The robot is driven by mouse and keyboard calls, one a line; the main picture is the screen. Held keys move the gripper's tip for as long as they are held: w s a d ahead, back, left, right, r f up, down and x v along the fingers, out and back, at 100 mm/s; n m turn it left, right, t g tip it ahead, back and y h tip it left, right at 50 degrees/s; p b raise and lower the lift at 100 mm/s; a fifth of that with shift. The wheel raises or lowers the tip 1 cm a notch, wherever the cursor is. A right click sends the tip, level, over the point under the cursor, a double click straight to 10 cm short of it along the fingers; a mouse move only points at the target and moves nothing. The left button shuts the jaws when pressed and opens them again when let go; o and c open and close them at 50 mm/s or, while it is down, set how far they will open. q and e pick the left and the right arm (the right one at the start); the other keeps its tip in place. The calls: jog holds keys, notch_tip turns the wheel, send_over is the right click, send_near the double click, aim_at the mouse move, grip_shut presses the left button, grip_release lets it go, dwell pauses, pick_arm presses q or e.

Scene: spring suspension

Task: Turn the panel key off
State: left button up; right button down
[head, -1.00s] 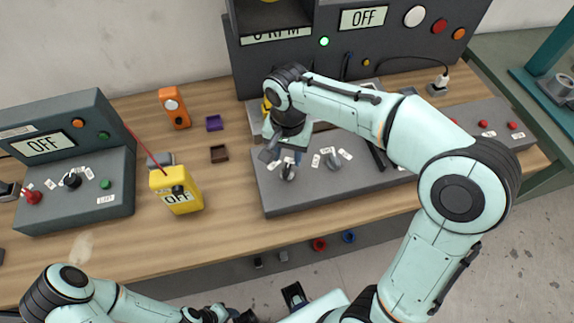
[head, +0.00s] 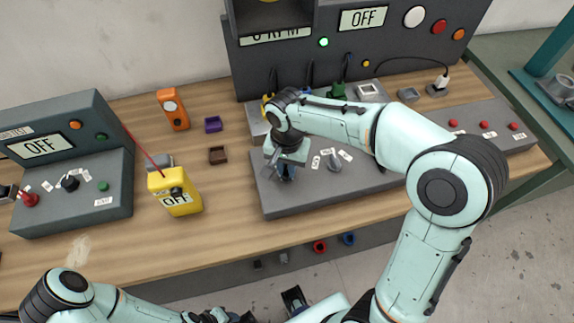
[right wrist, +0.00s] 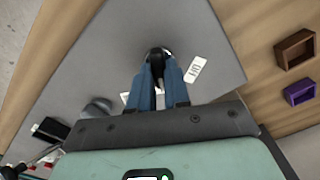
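My right gripper (head: 286,174) points down over the left part of the low grey panel (head: 300,204). In the right wrist view its two blue fingers (right wrist: 161,72) stand close together. The dark round panel key (right wrist: 158,53) is at their tips, with a dark part of it between them. White tags lie near it; one (right wrist: 197,68) is beside the fingers. The fingers hide most of the key, so its angle is unclear. My left gripper (head: 222,316) is at the bottom edge, partly cut off, its fingers unclear.
A grey lever (head: 334,161) stands right of the key. A yellow meter (head: 175,192), an orange device (head: 173,108) and a left console (head: 75,190) stand on the bench (head: 215,235). The tall console's display (head: 363,17) reads OFF. The front bench strip is clear.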

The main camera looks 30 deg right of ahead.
aim_at(286, 170)
jog(key=n, duration=0.5)
jog(key=shift+n+p, duration=0.3)
jog(key=shift+p, duration=0.1)
pick_arm(q)
jog(key=shift+w+r+p, duration=0.2)
jog(key=shift+w+r, duration=0.05)
jog(key=shift+r, duration=0.25)
jog(key=shift+w+r+p, duration=0.2)
jog(key=shift+w+r, duration=0.05)
jog(key=shift+r, duration=0.2)
pick_arm(e)
jog(key=n, duration=0.6)
jog(key=shift+a, duration=0.1)
jog(key=c, duration=1.1)
grip_release()
pick_arm(q)
jog(key=shift+w+r+p, duration=0.4)
jog(key=shift+r+p, duration=0.05)
jog(key=shift+r, duration=0.15)
jog(key=shift+w+r+p, duration=0.35)
jog(key=shift+r+p, duration=0.1)
jog(key=shift+r, duration=0.1)
pick_arm(e)
notch_tip(286, 170, up, 14)
jog(key=shift+f, duration=0.25)
